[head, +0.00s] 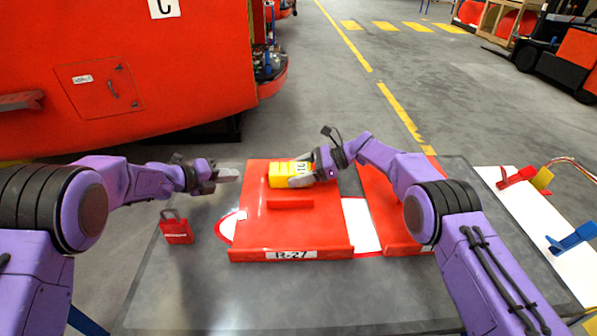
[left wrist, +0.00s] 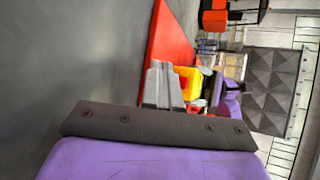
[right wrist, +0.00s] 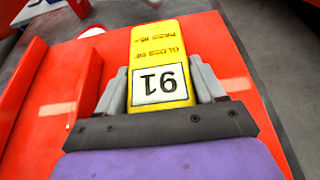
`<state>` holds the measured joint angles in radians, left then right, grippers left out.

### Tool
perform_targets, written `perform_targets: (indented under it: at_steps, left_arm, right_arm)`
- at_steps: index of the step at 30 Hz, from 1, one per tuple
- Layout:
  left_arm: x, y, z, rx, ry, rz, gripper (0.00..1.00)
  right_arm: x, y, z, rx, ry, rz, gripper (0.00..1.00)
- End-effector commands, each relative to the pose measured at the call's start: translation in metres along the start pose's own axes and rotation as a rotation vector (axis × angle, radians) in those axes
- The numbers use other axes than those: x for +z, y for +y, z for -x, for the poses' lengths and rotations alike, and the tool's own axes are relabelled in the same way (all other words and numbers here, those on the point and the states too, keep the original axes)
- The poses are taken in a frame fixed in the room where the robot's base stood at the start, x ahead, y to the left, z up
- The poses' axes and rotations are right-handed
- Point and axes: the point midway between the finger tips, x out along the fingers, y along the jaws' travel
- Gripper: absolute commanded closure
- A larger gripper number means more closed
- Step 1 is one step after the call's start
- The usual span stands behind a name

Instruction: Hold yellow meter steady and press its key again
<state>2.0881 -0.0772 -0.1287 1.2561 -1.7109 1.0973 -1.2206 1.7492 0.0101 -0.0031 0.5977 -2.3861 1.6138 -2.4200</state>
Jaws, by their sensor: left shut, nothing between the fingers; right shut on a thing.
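The yellow meter (head: 284,174) lies on the red panel (head: 300,232) near its far edge. It also shows in the right wrist view (right wrist: 158,58), with printed text and a white label that reads 91 upside down from there. My right gripper (head: 302,178) is shut on the meter, one finger on each side of it. My left gripper (head: 226,175) is shut and empty, to the left of the meter and apart from it. In the left wrist view the meter (left wrist: 190,82) is partly hidden behind my left fingers (left wrist: 162,85). I cannot make out the key.
The panel is marked R-27 and has a raised red bar (head: 290,204). A red padlock-like tag (head: 176,228) lies on the grey table (head: 190,290). Red, yellow and blue clamp-like things (head: 572,238) lie on a white board at right. A large red nosecone (head: 130,70) stands behind.

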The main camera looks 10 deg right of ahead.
Motion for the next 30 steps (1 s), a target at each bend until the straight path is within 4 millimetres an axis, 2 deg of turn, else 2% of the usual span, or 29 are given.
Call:
perform_targets:
  at_steps: [5,6,8,16,19,23,30]
  left_arm:
    - [0.000,0.000,0.000,0.000,0.000,0.000,1.00]
    - [0.000,0.000,0.000,0.000,0.000,0.000,1.00]
    - [0.000,0.000,0.000,0.000,0.000,0.000,1.00]
    - [0.000,0.000,0.000,0.000,0.000,0.000,1.00]
    - [0.000,0.000,0.000,0.000,0.000,0.000,1.00]
    - [0.000,0.000,0.000,0.000,0.000,0.000,1.00]
    - [0.000,0.000,0.000,0.000,0.000,0.000,1.00]
  right_arm:
    - [-0.002,0.000,-0.001,0.001,0.003,-0.002,0.78]
    - [-0.002,0.000,-0.001,0.001,0.003,-0.002,0.22]
    - [-0.002,0.000,-0.001,0.001,0.003,-0.002,0.02]
    - [-0.001,0.000,0.000,0.000,0.001,0.000,0.02]
    - [0.000,-0.001,0.008,-0.001,0.002,0.001,0.02]
    - [0.000,-0.001,0.035,-0.004,0.001,-0.001,0.02]
    - [-0.002,-0.001,0.094,-0.002,0.003,-0.002,0.02]
